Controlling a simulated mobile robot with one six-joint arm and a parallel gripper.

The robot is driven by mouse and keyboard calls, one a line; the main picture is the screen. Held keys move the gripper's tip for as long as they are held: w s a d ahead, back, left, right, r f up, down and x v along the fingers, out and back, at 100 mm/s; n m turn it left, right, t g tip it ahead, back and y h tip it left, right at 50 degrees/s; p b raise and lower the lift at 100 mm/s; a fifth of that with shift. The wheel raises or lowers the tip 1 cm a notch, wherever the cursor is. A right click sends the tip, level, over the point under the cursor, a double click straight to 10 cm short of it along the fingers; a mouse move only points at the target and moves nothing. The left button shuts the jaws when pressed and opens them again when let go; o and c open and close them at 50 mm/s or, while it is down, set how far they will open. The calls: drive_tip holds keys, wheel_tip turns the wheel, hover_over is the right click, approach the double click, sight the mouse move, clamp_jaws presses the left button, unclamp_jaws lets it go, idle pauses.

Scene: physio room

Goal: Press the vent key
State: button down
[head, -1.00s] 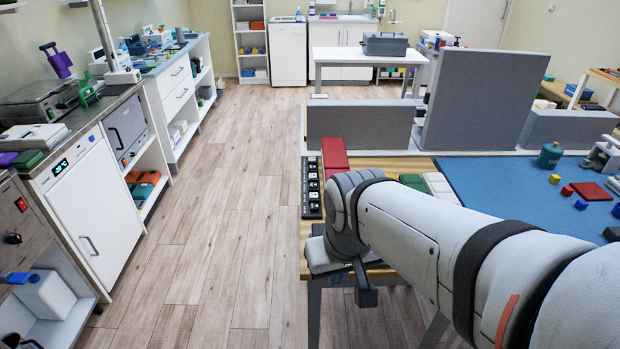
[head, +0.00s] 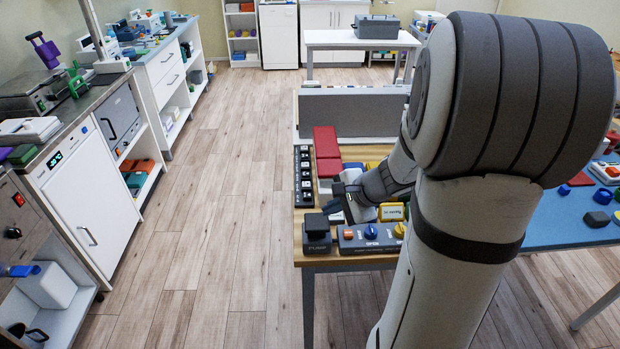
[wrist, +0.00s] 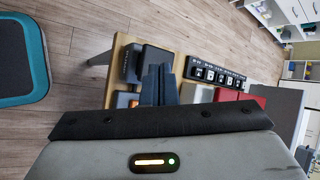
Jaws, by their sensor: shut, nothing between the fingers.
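A black key strip (head: 304,178) with several small pale keys lies along the left edge of the wooden table. It also shows in the wrist view (wrist: 217,76), right of my fingers. Its labels are too small to read, so I cannot tell which is the vent key. My gripper (head: 338,200) is shut and empty, just right of the strip's near end and apart from it. In the wrist view the dark closed fingers (wrist: 159,78) point at the table between the strip and a black block marked PUMP (head: 316,234).
A control panel with an orange and a blue knob (head: 370,232) sits at the table's near edge. A yellow-framed block (head: 391,212) stands behind it. A red block (head: 326,142) lies beside the strip's far end. Open floor (head: 228,200) lies left of the table.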

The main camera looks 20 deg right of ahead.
drive_tip(key=w+d+f+m+t+h, duration=0.1)
drive_tip(key=w+d+f+m+t, duration=0.1)
drive_tip(key=d+m, duration=0.3)
drive_tip(key=d, duration=0.2)
drive_tip(key=shift+w+d+m+p, duration=0.3)
drive_tip(key=shift+w+p, duration=0.05)
drive_tip(key=shift+f, duration=0.2)
drive_tip(key=b, duration=0.6)
hover_over(352, 235)
drive_tip(key=f, duration=0.7)
drive_tip(key=shift+w+f, duration=0.2)
drive_tip(key=shift+f, duration=0.15)
drive_tip(key=shift+f+b, duration=0.45)
drive_tip(key=shift+b, duration=0.1)
drive_tip(key=shift+s+f+b, duration=0.15)
drive_tip(key=shift+f+b, duration=0.3)
drive_tip(key=shift+b, duration=0.2)
